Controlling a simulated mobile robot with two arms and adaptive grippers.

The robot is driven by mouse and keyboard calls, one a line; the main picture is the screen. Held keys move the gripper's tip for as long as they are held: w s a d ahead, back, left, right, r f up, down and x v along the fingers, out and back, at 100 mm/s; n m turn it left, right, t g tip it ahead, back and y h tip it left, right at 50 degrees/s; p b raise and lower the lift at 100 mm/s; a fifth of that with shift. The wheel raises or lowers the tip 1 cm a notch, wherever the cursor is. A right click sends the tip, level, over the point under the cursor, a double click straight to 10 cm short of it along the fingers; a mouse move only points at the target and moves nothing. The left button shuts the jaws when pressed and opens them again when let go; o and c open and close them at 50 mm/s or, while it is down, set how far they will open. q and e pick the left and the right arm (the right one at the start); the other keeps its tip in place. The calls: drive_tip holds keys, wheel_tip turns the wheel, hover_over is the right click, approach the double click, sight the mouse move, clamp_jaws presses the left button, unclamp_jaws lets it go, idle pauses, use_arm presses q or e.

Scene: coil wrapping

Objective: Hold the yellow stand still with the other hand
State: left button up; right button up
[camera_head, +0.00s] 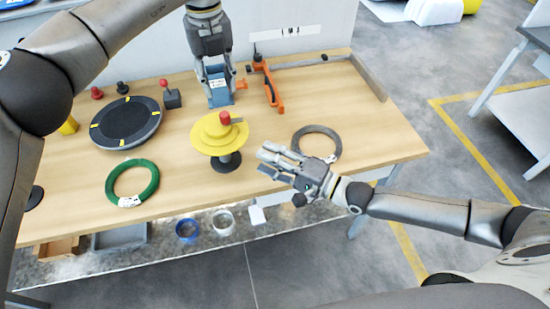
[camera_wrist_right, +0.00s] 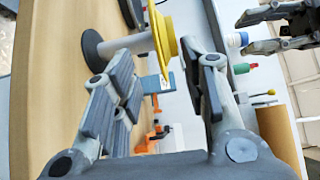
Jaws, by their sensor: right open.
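My left gripper (camera_head: 216,78) is at the back of the table, fingers spread, in line with a blue block (camera_head: 219,97). In the right wrist view it seems apart from that block.
A green coil (camera_head: 132,198) and a black turntable (camera_head: 125,122) lie left of the stand. A grey coil (camera_head: 317,130) lies right, close behind my right gripper. An orange tool (camera_head: 270,88) lies at the back. Blue and white rings (camera_head: 187,231) sit on a lower shelf.

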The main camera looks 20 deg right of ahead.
sight(231, 142)
drive_tip(key=x, duration=1)
drive_tip(key=shift+w, duration=0.1)
drive_tip(key=shift+c, duration=0.2)
clamp_jaws()
drive_tip(key=shift+o, duration=0.2)
unclamp_jaws()
drive_tip(key=shift+d, duration=0.1)
drive_tip(key=v, duration=1.2)
